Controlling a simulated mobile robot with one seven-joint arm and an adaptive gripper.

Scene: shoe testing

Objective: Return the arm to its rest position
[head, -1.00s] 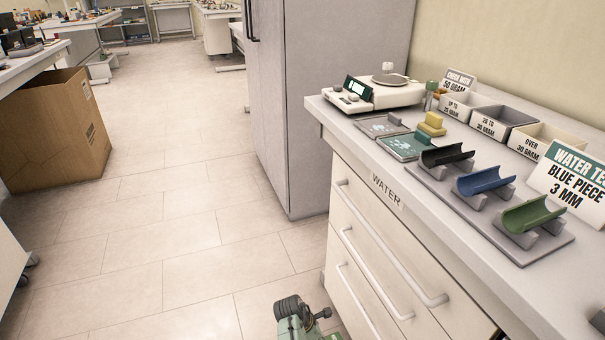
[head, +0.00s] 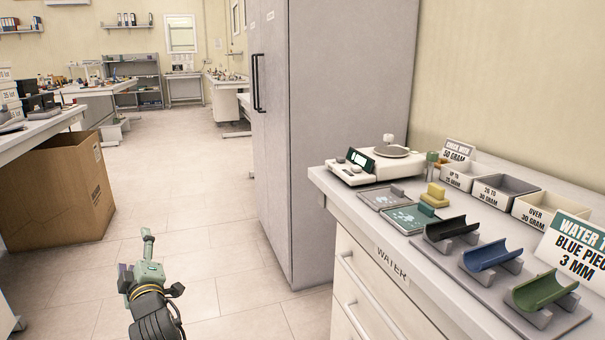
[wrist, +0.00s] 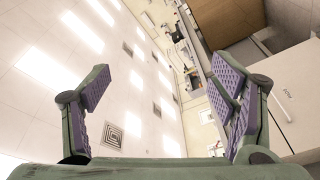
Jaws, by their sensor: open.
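My arm, with green and black parts, rises from the bottom edge of the head view, left of centre, over the open floor. In the wrist view, my gripper (wrist: 165,85) has its two purple-padded fingers spread wide apart. Nothing is between them. Behind the fingers, the wrist view shows the ceiling with bright lights and part of the room, seen tilted. In the head view, the finger opening is too small to make out. My arm is clear of the counter (head: 405,262) and touches nothing that I can see.
A tall grey cabinet (head: 335,130) stands right of my arm. The counter holds a scale (head: 385,165), several bins, black, blue (head: 490,258) and green curved pieces on a rack, and a sign. A cardboard box (head: 60,190) stands at left. The floor (head: 190,190) between is clear.

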